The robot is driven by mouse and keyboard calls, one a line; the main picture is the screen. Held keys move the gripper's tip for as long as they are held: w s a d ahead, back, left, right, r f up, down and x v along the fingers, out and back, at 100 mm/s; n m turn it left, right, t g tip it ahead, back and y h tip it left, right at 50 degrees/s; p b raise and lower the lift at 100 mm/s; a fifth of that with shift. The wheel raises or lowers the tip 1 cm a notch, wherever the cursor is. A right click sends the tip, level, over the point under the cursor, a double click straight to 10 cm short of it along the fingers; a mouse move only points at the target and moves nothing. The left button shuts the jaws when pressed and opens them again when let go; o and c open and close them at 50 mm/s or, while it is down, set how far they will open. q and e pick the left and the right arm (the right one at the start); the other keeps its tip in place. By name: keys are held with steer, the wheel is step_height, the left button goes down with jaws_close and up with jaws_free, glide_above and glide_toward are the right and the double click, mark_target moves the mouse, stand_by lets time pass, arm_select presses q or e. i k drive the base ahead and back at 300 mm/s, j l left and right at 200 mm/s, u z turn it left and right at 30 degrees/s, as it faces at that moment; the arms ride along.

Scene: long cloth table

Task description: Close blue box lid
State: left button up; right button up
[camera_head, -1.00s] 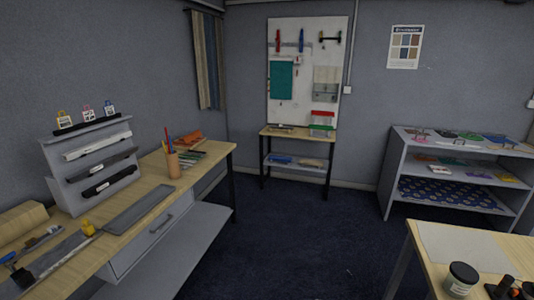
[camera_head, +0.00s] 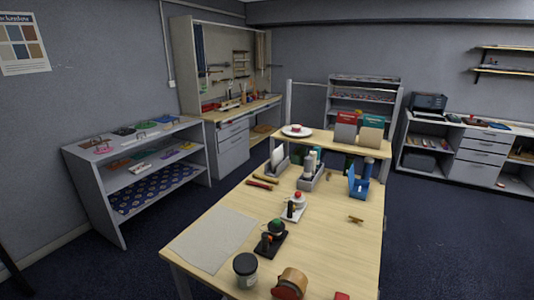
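A small blue item (camera_head: 359,186), which looks like the blue box, stands on the right side of the wooden table near its raised back shelf. A part of it sticks up, seemingly an upright lid; it is too small to tell its exact angle. Neither of my grippers is in view.
The long table (camera_head: 325,240) holds a dark jar (camera_head: 245,268), a brown roll (camera_head: 292,281), a grey sheet (camera_head: 213,240) and several small tools. A grey shelf unit (camera_head: 95,165) stands at left. Dark floor is open right of the table.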

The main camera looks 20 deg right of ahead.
mark_target(352, 175)
steer(key=i+j+z, duration=0.25)
steer(key=z, duration=0.2)
steer(key=i+j+z, duration=0.15)
steer(key=j+z, duration=0.3)
steer(key=i+j+z, duration=0.1)
steer(key=j+z, duration=1.2)
steer(key=j, duration=0.2)
